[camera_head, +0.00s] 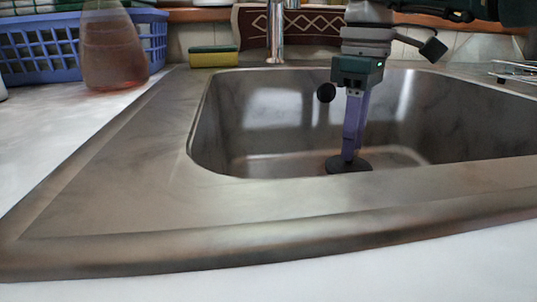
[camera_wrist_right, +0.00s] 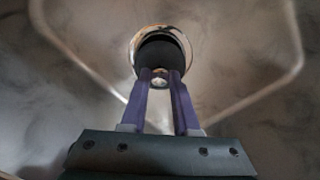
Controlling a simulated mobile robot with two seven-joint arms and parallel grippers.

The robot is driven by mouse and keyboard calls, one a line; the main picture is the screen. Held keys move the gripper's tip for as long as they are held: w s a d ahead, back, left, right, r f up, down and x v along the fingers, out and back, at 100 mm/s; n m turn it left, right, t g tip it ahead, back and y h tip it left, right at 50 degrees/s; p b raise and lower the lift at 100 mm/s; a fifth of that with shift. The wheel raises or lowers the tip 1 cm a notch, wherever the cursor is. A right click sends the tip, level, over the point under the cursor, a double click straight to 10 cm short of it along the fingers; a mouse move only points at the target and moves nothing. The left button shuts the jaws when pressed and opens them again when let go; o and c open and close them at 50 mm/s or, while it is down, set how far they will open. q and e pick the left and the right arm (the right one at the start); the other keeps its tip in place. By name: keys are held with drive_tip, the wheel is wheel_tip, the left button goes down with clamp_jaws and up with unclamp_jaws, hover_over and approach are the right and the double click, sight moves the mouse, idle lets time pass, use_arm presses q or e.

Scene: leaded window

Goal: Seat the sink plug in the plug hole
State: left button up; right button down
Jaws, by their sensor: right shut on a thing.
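The sink plug (camera_head: 348,165) is a dark round disc low in the steel sink basin (camera_head: 270,120). My right gripper (camera_head: 349,157) reaches down into the basin with its purple fingers, shut on the plug's top. In the right wrist view the black plug (camera_wrist_right: 160,50) lies in front of the fingertips, with a small metal knob (camera_wrist_right: 159,77) between them. The bright metal ring of the plug hole (camera_wrist_right: 136,42) shows around the plug's upper and side edges. I cannot tell whether the plug is in the hole or just above it. My left gripper is not in view.
A chrome tap (camera_head: 275,35) stands behind the basin. A yellow and green sponge (camera_head: 213,57) lies on the back left rim. A soap bottle (camera_head: 112,50) and a blue basket (camera_head: 40,48) stand at the left. The front sink rim (camera_head: 250,225) is clear.

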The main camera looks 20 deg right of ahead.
sight(349, 164)
drive_tip(key=shift+f+b, duration=0.55)
drive_tip(key=shift+f, duration=1.35)
drive_tip(key=shift+f, duration=0.15)
drive_tip(key=c, duration=0.7)
unclamp_jaws()
drive_tip(key=shift+o, duration=0.2)
wheel_tip(349, 164, up, 11)
drive_tip(key=p, duration=0.3)
drive_tip(key=shift+r+p, duration=0.35)
drive_tip(key=shift+r, duration=0.35)
